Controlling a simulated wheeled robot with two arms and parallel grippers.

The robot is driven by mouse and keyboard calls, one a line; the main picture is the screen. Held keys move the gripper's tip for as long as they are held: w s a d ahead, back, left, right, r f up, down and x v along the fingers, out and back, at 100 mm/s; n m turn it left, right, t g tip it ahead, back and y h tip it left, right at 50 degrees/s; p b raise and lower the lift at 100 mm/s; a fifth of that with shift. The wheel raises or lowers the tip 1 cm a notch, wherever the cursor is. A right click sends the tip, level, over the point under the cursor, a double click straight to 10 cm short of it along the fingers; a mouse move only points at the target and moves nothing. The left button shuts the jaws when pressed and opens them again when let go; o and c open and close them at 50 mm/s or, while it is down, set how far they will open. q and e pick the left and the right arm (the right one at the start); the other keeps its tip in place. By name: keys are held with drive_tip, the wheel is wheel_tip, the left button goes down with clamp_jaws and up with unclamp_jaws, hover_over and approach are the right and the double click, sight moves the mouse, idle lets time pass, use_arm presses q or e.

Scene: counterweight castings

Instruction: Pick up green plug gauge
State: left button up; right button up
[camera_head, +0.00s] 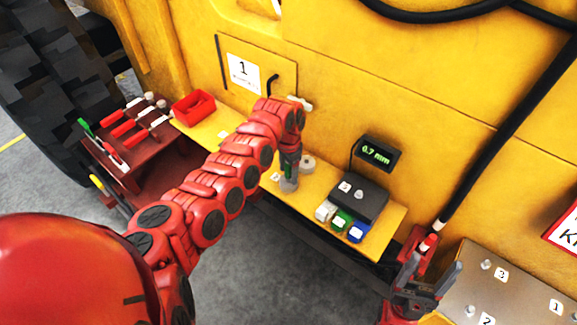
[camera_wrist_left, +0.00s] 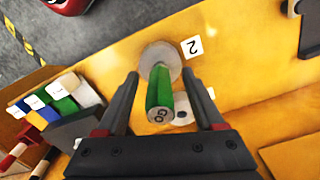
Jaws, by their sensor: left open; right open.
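The green plug gauge (camera_wrist_left: 159,95), marked GO on its end, stands upright on or in a grey round piece (camera_wrist_left: 160,57) beside the label 2 in the left wrist view. In the left wrist view the open fingers of my left gripper (camera_wrist_left: 166,98) lie on either side of the handle, with gaps visible. My right gripper (camera_head: 426,272) is open and empty at the lower right, near the metal plate. Whether the gauge sits inside the grey piece's bore is hidden.
A red rack (camera_head: 150,158) with several tools and a red bin (camera_head: 193,107) are at left. The yellow machine wall rises behind.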

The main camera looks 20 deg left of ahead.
use_arm(q)
clamp_jaws()
idle(0.3)
drive_tip(key=shift+w+r, duration=0.1)
